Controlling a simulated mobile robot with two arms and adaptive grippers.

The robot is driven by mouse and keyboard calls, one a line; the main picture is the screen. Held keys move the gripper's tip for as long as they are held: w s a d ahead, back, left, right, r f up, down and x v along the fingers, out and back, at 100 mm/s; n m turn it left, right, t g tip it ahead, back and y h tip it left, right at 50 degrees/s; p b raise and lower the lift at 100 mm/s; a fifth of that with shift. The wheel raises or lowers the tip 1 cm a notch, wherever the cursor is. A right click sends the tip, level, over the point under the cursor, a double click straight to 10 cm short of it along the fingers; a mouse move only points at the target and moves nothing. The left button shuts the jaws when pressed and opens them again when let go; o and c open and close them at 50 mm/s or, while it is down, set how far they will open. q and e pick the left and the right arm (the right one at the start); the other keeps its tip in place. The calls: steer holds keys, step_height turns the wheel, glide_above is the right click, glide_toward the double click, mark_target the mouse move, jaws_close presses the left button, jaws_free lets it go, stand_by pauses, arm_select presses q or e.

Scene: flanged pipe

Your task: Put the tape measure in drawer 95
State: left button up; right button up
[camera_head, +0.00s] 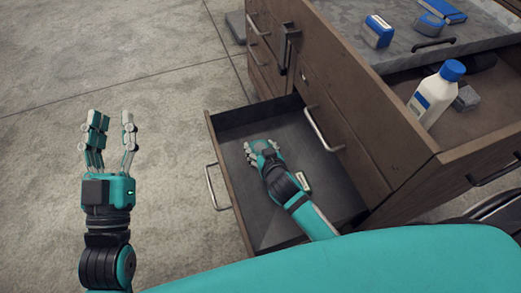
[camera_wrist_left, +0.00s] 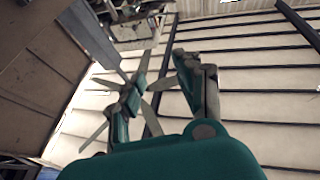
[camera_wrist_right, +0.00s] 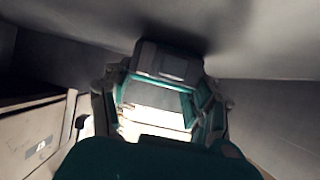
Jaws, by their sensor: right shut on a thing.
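My right gripper (camera_head: 258,147) is down inside an open grey-lined drawer (camera_head: 240,122) in the head view. It is shut on a dark and teal block-shaped thing (camera_wrist_right: 165,64) in the right wrist view, which I take to be the tape measure; the fingers hide much of it. Grey drawer walls surround it there. The drawer's number is not readable. My left gripper (camera_head: 112,118) is open and empty above the floor, left of the drawer; its spread fingers also show in the left wrist view (camera_wrist_left: 165,85).
The brown cabinet (camera_head: 370,130) carries a grey top with blue items (camera_head: 378,31). A white bottle with a blue cap (camera_head: 436,93) stands in an upper open compartment beside a grey block (camera_head: 466,98). A drawer handle (camera_head: 323,130) juts out near my right arm. The concrete floor at left is clear.

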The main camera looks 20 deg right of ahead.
arm_select(q)
steer(key=shift+s+r, duration=0.1)
steer(key=shift+r, duration=0.2)
steer(key=shift+t, duration=0.3)
arm_select(e)
steer(key=shift+f, duration=0.15)
steer(key=o, duration=1.4)
steer(key=shift+f, duration=0.1)
arm_select(q)
steer(key=shift+s+r, duration=0.1)
steer(key=shift+r, duration=0.05)
